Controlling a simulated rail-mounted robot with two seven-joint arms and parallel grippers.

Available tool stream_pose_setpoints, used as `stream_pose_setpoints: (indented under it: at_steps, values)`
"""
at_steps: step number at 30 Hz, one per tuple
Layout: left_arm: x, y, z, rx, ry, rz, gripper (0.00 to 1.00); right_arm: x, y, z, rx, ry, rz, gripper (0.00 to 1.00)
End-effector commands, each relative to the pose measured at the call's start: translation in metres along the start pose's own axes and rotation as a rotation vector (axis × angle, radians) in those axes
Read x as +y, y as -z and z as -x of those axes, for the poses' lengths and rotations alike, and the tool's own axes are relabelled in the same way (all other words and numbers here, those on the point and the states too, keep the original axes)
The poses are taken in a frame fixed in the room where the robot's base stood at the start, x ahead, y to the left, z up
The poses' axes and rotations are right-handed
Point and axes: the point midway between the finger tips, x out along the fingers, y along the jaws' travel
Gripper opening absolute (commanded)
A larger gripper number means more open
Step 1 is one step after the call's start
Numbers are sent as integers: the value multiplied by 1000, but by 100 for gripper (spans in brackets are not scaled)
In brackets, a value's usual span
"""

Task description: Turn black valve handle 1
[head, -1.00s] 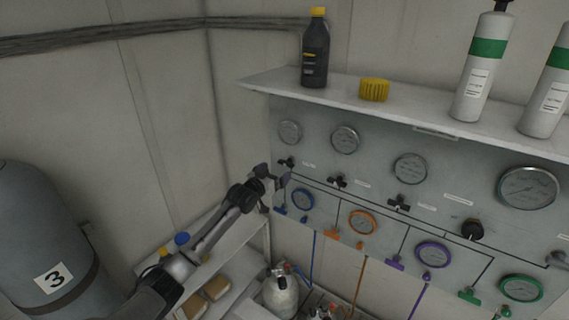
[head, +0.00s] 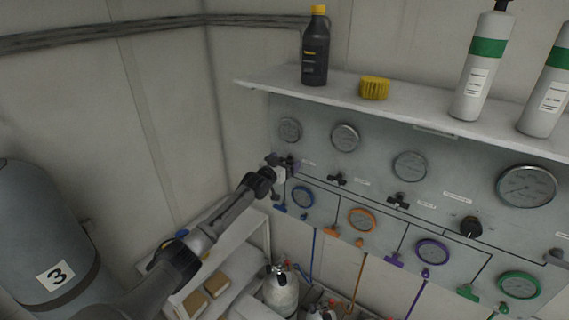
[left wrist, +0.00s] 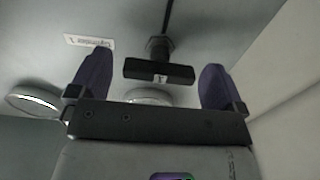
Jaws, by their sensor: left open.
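Black valve handle 1 (left wrist: 160,72) is a short black bar on a stem, with a small white label, in the left wrist view. It lies crosswise between the fingers of my open left gripper (left wrist: 157,85), with a gap on both sides. In the head view my left gripper (head: 281,166) is at the panel's left end, in front of that handle, and mostly hides it. The grey panel (head: 330,190) holds more black handles (head: 337,180) to the right. My right gripper is out of view.
Round gauges (head: 345,137) and coloured levers (head: 333,232) crowd the panel. A white rack (head: 235,250) stands below; a wall is close on the left.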

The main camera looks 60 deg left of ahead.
Motion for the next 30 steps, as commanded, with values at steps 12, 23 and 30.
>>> stream_pose_setpoints:
  at_steps: [12, 23, 30]
  values:
    - [0, 0, 0, 0, 0, 0, 58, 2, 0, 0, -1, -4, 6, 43]
    - [0, 0, 0, -1, 0, 27, 47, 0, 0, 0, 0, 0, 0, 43]
    - [0, -1, 0, 0, -1, 164, 47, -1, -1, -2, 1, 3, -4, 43]
